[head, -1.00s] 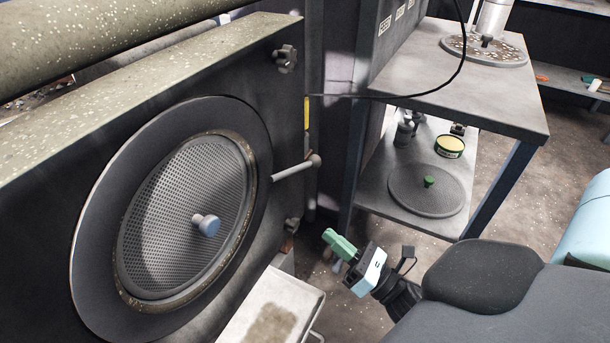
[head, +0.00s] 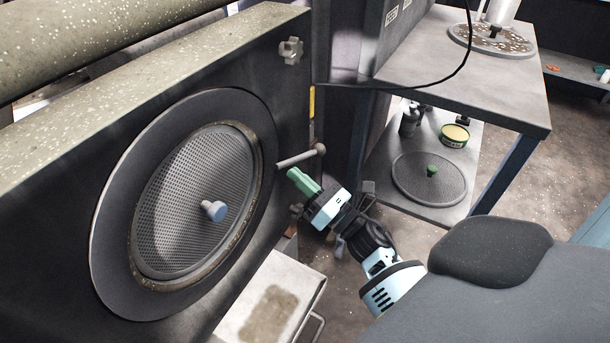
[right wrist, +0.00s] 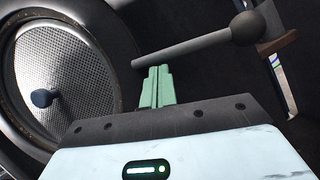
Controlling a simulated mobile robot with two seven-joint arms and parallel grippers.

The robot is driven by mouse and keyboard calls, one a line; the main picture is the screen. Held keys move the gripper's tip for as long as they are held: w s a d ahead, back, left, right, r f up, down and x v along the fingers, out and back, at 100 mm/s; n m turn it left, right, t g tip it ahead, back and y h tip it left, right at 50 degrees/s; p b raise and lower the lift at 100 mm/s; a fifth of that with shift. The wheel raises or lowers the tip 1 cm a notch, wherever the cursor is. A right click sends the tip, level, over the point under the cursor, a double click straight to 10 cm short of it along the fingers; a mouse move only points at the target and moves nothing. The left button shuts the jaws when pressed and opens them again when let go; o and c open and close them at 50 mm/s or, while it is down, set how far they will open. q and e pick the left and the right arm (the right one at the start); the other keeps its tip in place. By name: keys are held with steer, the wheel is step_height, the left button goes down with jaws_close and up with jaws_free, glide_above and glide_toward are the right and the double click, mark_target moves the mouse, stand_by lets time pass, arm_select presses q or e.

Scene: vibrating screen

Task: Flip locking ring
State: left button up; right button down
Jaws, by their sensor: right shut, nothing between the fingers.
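The locking ring (head: 117,215) is a wide dark ring on the upright front of the machine in the head view. It surrounds a perforated screen (head: 180,220) with a blue knob (head: 214,211). A grey lever with a ball end (head: 300,157) sticks out at the ring's right side. The lever also shows in the right wrist view (right wrist: 190,47). My right gripper (head: 294,174) has green fingers, shut and empty, just below the lever. In the right wrist view its fingertips (right wrist: 158,70) sit close under the lever; contact cannot be told. My left gripper is not in view.
A table (head: 440,75) at the right holds a disc on top. Its lower shelf holds a round screen with a green knob (head: 431,170) and a green tin (head: 454,136).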

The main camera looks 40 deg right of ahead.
steer(key=shift+r, duration=0.1)
stand_by(0.3)
steer(key=r+n+y, duration=0.1)
steer(key=r+n, duration=0.1)
steer(key=r, duration=0.1)
steer(key=d+r+n+y, duration=0.1)
steer(key=r+n, duration=0.2)
steer(key=r+n+g+y, duration=0.1)
steer(key=r+n+y, duration=0.1)
steer(key=r, duration=0.1)
steer(key=shift+w+d+n, duration=0.3)
steer(key=shift+w+d, duration=0.1)
steer(key=shift+a+r+n+y, duration=0.1)
steer(key=shift+r+n+y, duration=0.3)
steer(key=shift+r+n, duration=0.65)
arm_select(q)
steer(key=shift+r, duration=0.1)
arm_select(e)
steer(key=shift+r, duration=0.2)
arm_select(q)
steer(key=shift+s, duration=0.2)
arm_select(e)
steer(key=shift+r, duration=0.1)
